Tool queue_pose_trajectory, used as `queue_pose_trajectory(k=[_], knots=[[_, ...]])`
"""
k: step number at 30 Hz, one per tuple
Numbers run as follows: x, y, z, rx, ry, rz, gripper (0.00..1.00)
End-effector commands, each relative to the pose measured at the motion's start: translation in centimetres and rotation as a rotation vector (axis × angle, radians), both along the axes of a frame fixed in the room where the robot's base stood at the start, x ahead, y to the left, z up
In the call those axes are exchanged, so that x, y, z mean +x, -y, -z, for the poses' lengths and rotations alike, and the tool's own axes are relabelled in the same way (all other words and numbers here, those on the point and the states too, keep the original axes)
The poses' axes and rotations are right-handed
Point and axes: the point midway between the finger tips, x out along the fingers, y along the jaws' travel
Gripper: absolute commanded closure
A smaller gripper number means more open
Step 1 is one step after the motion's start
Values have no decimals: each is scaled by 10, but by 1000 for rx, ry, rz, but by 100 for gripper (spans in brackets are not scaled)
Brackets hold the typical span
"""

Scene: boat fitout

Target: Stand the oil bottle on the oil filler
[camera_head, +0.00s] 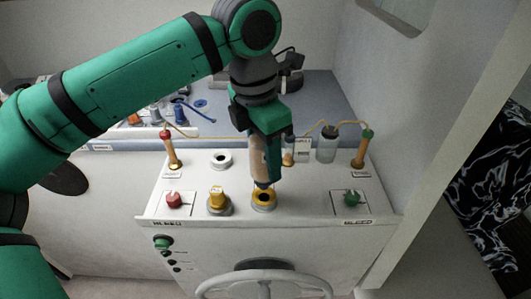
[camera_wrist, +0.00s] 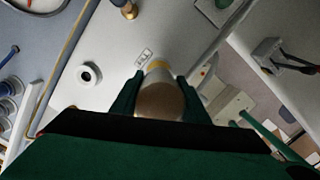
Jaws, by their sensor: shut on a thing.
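My gripper (camera_head: 265,158) is over the console, pointing down and shut on the oil bottle. The bottle (camera_head: 257,160) is tan with a dark lower end, and looks about upright. In the wrist view the bottle (camera_wrist: 160,98) sits between both fingers. The oil filler (camera_head: 264,204) is a yellow-ringed dark opening on a pale collar in the console top. The bottle's lower end is right at or just above the opening; I cannot tell whether they touch. In the wrist view the bottle hides most of the filler, leaving some yellow edge.
A yellow cap (camera_head: 217,199) stands just left of the filler. A red knob (camera_head: 174,200) and a green knob (camera_head: 352,198) flank them. Behind are a white ring (camera_head: 221,159), a glass jar (camera_head: 327,147) and two posts with a hose. A steering wheel (camera_head: 264,284) is in front.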

Motion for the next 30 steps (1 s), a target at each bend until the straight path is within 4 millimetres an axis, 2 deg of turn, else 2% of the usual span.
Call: queue_pose_trajectory(k=[30], knots=[[0,0,34,-1,0,-1,89]])
